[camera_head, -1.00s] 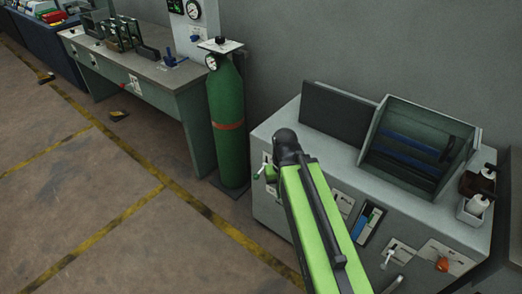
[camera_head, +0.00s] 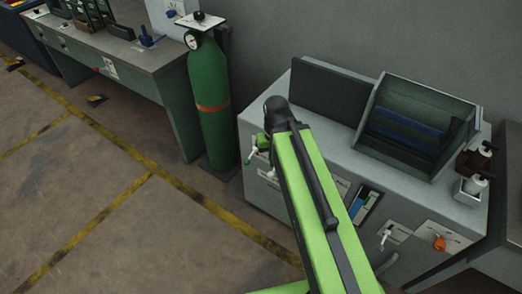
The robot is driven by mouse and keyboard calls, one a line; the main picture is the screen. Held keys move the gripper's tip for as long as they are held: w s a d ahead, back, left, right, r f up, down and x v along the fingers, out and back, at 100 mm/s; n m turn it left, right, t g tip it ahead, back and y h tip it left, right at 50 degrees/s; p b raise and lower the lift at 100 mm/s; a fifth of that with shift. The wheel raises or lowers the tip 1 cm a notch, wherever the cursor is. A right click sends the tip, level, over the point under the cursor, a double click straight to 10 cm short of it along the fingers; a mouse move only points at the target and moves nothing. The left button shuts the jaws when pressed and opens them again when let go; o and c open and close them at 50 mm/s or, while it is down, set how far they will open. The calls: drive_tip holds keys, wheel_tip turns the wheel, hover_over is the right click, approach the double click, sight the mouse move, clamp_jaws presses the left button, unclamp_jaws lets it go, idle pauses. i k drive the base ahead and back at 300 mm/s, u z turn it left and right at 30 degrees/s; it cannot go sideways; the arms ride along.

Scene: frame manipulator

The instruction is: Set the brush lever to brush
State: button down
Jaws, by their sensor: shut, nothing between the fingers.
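A grey cabinet (camera_head: 415,200) stands against the wall at the right, with several controls on its front. A white-handled lever (camera_head: 383,239) sits on a pale plate at the lower right of the front. Another pale lever (camera_head: 250,157) shows at the cabinet's left end, beside my arm. The labels are too small to read, so I cannot tell which is the brush lever or its setting. My green arm crosses in front of the cabinet and covers part of its front. My gripper is hidden behind the arm.
An orange knob (camera_head: 439,243) is right of the white-handled lever. An open bin (camera_head: 412,128), a dark panel (camera_head: 334,92) and bottles (camera_head: 473,165) stand on the cabinet. A green gas cylinder (camera_head: 211,105) stands to its left, near a workbench (camera_head: 122,57).

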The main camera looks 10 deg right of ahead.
sight(246, 161)
drive_tip(key=u, duration=0.35)
drive_tip(key=k, duration=1.3)
drive_tip(key=u, duration=1.1)
drive_tip(key=i, duration=1.4)
drive_tip(key=u, duration=0.05)
